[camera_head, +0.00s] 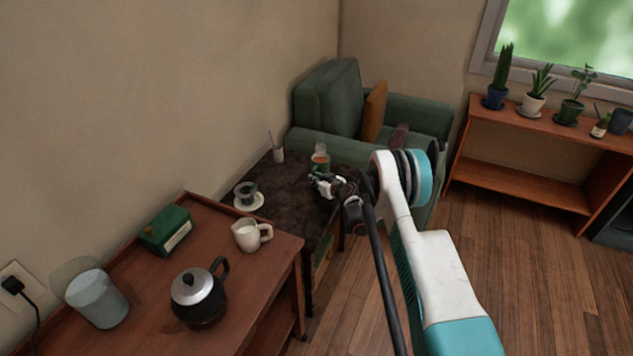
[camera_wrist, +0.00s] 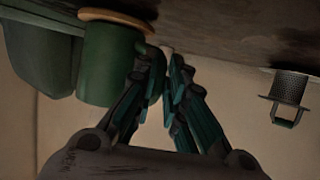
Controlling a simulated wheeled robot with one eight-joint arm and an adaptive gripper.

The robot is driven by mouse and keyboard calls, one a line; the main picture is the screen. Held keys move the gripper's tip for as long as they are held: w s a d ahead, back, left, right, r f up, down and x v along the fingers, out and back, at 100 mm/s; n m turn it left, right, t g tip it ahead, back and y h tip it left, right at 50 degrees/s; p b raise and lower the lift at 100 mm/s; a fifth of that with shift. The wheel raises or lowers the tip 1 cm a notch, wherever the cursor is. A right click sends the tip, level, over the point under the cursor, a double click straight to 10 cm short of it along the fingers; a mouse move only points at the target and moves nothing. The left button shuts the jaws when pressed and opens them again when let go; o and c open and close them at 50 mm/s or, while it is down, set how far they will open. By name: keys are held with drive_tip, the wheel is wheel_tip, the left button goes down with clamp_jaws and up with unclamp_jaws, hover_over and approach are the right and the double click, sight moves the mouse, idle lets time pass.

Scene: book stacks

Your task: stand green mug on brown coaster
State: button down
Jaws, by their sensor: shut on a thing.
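The green mug (camera_wrist: 108,65) shows at the left of the wrist view, which is upside down. My gripper (camera_wrist: 166,62) is beside it, with its fingers shut at the mug's handle side, and they partly hide the handle. The brown coaster (camera_wrist: 120,18) is at the mug's base, and the mug looks upright on it or very close to it; I cannot see a gap. In the head view my gripper (camera_head: 320,183) is low over the right part of the dark table. The mug and coaster are too small to make out surely there.
An amber-filled glass (camera_head: 320,160) appears behind my gripper. A green armchair (camera_head: 325,105) stands behind. The nearer cabinet holds a kettle (camera_head: 199,298) and white mug (camera_head: 247,236).

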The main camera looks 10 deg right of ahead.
drive_tip(key=c, duration=1.6)
unclamp_jaws()
drive_tip(key=shift+c, duration=0.2)
